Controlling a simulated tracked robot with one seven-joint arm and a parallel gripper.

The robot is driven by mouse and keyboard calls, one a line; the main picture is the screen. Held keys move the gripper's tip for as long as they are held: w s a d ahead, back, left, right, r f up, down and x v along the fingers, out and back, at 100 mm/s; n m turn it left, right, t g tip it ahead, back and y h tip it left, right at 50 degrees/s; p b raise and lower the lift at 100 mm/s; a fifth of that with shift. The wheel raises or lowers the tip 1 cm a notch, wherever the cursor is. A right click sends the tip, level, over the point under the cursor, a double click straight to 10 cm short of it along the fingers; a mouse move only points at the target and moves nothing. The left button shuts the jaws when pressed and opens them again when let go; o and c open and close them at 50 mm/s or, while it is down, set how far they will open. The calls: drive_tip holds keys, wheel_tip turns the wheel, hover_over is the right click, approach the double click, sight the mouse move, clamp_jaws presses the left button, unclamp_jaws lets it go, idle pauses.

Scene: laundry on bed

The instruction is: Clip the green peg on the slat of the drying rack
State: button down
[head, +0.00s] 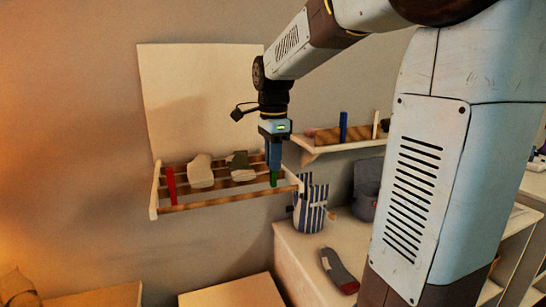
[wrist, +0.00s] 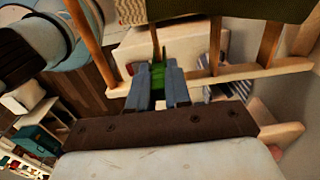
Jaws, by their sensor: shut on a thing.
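The green peg (head: 274,178) is in my gripper (head: 273,166), which points down over the right end of the drying rack (head: 154,196). In the wrist view the green peg (wrist: 158,76) shows between the two blue-grey fingers of my gripper (wrist: 158,86), beside the wooden slats of the rack (wrist: 268,42). The jaws are shut on the peg. The peg is at or very near a slat; I cannot tell whether it sits around the slat, and its lower end is partly hidden.
A red peg (head: 171,186) stands on the rack's left end. A pale cloth (head: 200,171) and a dark grey-green cloth (head: 239,165) hang on the slats. A shelf (head: 345,143) with a blue peg (head: 343,126) is to the right. A striped bag (head: 311,206) stands below it.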

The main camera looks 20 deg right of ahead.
drive_tip(key=shift+f, duration=0.35)
idle(0.3)
drive_tip(key=c, duration=1)
unclamp_jaws()
wheel_tip(320, 180, up, 14)
drive_tip(key=shift+f, duration=0.15)
drive_tip(key=s+f+n+t, duration=0.2)
drive_tip(key=s+f+n, duration=0.3)
drive_tip(key=s+n, duration=0.1)
drive_tip(key=s+f+n+t, duration=0.1)
drive_tip(key=s+f+n, duration=0.3)
drive_tip(key=s+n, duration=0.2)
drive_tip(key=s+a+f+n+t, duration=0.1)
drive_tip(key=s+f+n+t, duration=0.1)
drive_tip(key=s+f+n, duration=0.3)
drive_tip(key=shift+s+f+n+t, duration=0.15)
drive_tip(key=shift+s+f+n, duration=0.1)
drive_tip(key=shift+s, duration=0.4)
drive_tip(key=shift+s+f+n+t, duration=0.15)
drive_tip(key=shift+s+n, duration=0.1)
drive_tip(key=shift+s, duration=0.35)
